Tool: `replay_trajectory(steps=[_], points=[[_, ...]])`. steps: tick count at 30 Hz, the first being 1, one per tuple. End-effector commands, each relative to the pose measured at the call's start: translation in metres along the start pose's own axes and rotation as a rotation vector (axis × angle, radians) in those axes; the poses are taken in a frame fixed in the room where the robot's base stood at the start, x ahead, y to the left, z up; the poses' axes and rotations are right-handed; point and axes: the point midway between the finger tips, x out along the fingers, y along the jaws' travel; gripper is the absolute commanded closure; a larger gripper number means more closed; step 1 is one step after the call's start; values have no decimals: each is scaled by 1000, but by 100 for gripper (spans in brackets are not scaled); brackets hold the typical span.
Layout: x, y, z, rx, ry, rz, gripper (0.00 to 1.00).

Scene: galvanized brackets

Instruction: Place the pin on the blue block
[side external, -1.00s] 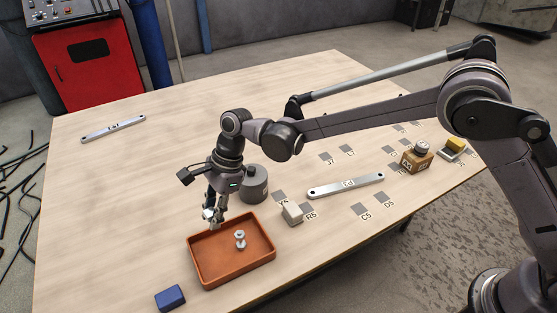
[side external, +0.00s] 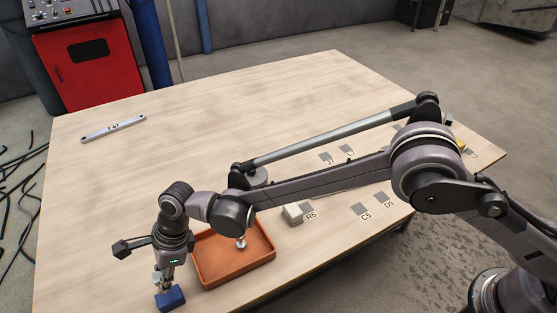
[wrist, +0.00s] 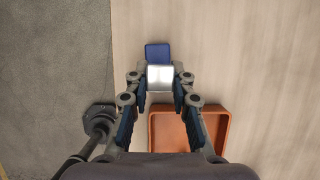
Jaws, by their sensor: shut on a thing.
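My gripper (side external: 165,283) is at the near left of the table, over the blue block (side external: 171,299). In the wrist view my gripper (wrist: 160,79) is shut on the pin (wrist: 160,77), which shows as a bright silver, square-looking piece between the fingertips. The blue block also shows in the wrist view (wrist: 157,49), partly covered by the pin. In the side view the pin is mostly hidden by the fingers. I cannot tell whether the pin touches the block.
An orange tray (side external: 240,276) stands right of the gripper, with a silver spool-shaped part (side external: 241,242) in it. A pale block (side external: 292,214) is beyond it. A metal bar (side external: 113,128) lies at the far left. The table's left middle is clear.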

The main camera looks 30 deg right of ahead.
Motion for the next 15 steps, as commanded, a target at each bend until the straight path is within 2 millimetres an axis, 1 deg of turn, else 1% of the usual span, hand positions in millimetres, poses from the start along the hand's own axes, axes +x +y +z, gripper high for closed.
replay_trajectory(steps=[2,5,8,12,15], points=[[5,2,4,0,0,0,100],[9,3,4,1,0,0,100],[17,3,0,1,0,0,100],[35,3,-7,1,0,0,100],[43,2,-11,1,0,0,100]])
